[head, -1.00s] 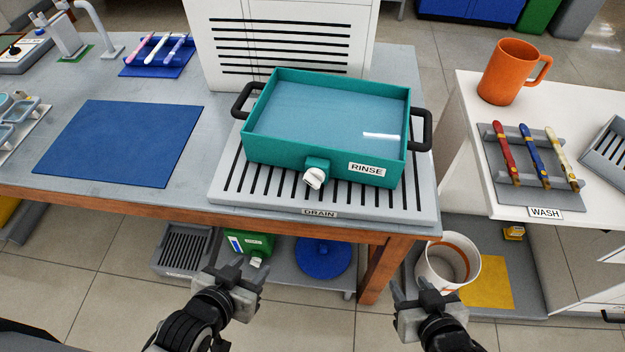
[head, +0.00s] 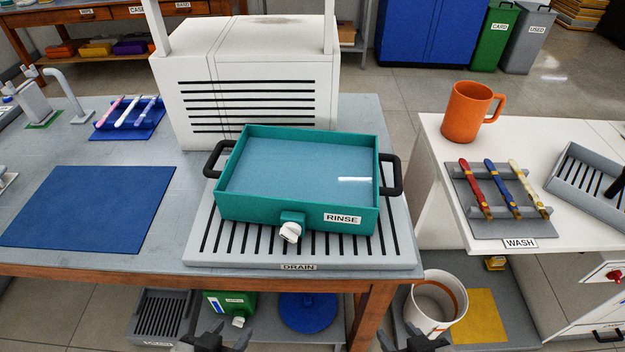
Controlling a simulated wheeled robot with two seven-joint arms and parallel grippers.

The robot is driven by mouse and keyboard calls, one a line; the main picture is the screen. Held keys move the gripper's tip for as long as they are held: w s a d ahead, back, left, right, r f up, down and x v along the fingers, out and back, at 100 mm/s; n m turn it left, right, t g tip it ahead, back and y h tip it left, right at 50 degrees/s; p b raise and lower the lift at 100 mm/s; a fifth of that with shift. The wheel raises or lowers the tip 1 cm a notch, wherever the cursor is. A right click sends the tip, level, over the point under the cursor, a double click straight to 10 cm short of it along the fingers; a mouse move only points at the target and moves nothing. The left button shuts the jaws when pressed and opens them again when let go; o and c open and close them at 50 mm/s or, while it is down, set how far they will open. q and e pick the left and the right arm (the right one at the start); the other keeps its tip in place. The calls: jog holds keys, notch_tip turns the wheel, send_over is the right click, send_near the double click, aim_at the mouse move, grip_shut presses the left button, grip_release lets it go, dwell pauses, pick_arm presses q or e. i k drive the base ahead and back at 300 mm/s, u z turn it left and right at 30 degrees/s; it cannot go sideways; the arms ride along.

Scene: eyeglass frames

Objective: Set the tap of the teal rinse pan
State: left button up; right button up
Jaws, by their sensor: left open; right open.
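The teal rinse pan (head: 255,212), labelled RINSE, sits on the slatted grey drain rack (head: 215,250) and holds bluish water. Its white tap (head: 290,232) sticks out of a teal block on the pan's front wall. The exact angle of the tap's knob is hard to tell. My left gripper (head: 207,335) is at the bottom edge, below and left of the tap, open and apart from everything. My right gripper (head: 412,335) is at the bottom edge, below and right of the pan, open and empty. Both are partly cut off by the frame.
A blue mat (head: 90,215) lies left of the rack. A white louvred unit (head: 245,95) stands behind the pan. An orange mug (head: 467,112) and a brush rack (head: 500,200) are on the right table. A white bucket (head: 435,303) stands below, near my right gripper.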

aim_at(290, 230)
jog(key=u, duration=0.95)
jog(key=k, duration=0.9)
jog(key=z, duration=0.85)
jog(key=i, duration=0.5)
jog(key=z, duration=0.05)
